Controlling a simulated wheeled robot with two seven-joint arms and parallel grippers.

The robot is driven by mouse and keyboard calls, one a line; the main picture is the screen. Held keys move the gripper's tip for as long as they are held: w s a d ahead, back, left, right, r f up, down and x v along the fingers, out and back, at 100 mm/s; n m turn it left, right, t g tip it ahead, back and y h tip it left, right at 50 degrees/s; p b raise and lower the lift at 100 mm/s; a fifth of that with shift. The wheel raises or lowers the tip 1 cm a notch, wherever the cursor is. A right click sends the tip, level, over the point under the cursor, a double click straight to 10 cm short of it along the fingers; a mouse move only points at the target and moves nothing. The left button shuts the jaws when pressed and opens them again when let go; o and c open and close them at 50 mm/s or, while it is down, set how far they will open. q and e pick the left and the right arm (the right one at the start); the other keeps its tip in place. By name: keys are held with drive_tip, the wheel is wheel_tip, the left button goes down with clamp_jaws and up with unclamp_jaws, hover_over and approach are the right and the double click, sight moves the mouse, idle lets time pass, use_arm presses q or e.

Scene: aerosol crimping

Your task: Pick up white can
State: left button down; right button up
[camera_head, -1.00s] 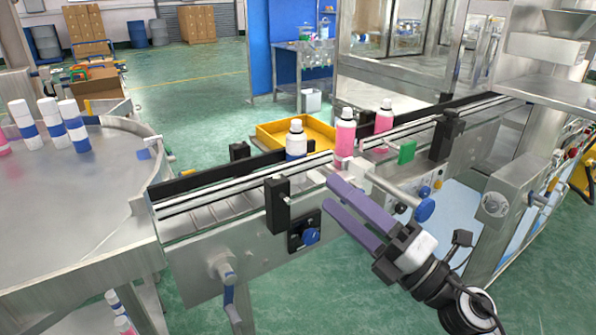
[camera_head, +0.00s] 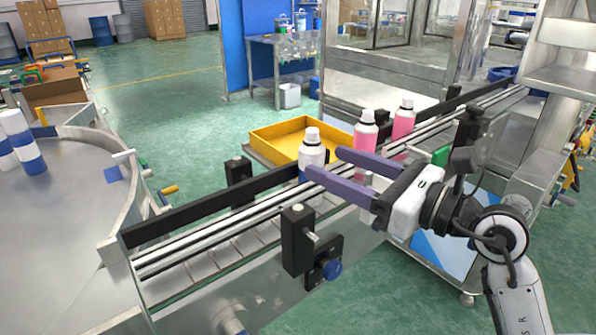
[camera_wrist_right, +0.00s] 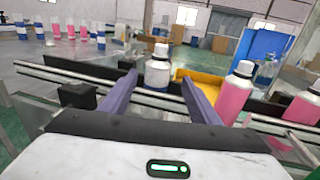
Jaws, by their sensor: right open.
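The white can (camera_head: 311,153), with a white cap and a blue band near its base, stands upright on the conveyor. It also shows in the right wrist view (camera_wrist_right: 158,73), framed between my finger tips. My right gripper (camera_head: 325,163) is open and comes in from the right, its two purple fingers pointing at the can. The near finger tip overlaps the can's lower part in the head view, and the far tip is just right of it. The fingers (camera_wrist_right: 158,90) hold nothing. Whether they touch the can I cannot tell. My left gripper is not in view.
Two pink cans (camera_head: 365,135) (camera_head: 403,120) stand on the conveyor close to the right fingers. Black guide rails (camera_head: 205,205) and sensor blocks (camera_head: 297,238) line the belt. A yellow tray (camera_head: 285,140) lies behind. White-and-blue cans (camera_head: 22,143) stand on the round table at left.

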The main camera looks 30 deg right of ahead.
sight(324, 159)
drive_tip(key=x, duration=0.3)
drive_tip(key=shift+w+a+r, duration=0.1)
drive_tip(key=shift+r, duration=0.05)
drive_tip(key=shift+p+x, duration=0.55)
drive_tip(key=shift+x, duration=2.55)
drive_tip(key=shift+a, duration=0.15)
drive_tip(key=shift+c, duration=0.4)
drive_tip(key=c, duration=1.1)
